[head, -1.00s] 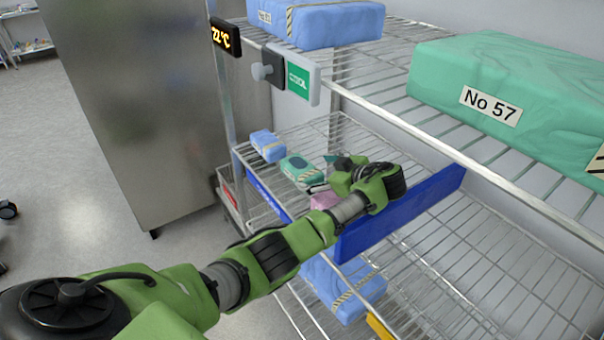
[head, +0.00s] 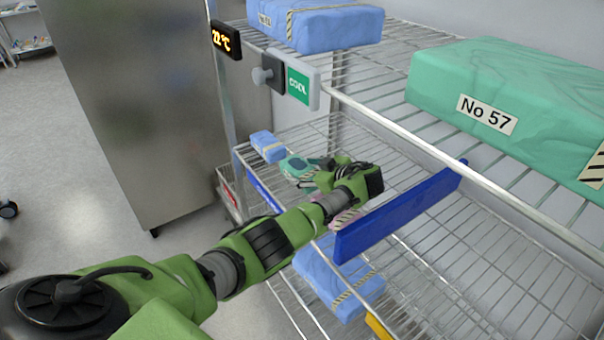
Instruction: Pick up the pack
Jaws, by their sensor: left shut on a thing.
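Several wrapped packs lie on the wire rack. A small teal pack (head: 297,166) lies on the middle shelf, with a small blue pack (head: 268,146) behind it to the left. A pink pack (head: 347,218) with a striped band shows partly below my left wrist. My left gripper (head: 318,174) is at the right side of the teal pack and is shut on it; my wrist and the gripper body hide much of the fingers and part of the pack. I cannot tell whether the pack is clear of the shelf. My right gripper is not in view.
A blue divider panel (head: 398,216) stands just right of my wrist. The upper shelf's front rail (head: 420,140) runs close above, bearing a large green pack (head: 505,100) and a blue pack (head: 318,24). Another blue pack (head: 338,280) lies lower. Right of the divider the shelf is empty.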

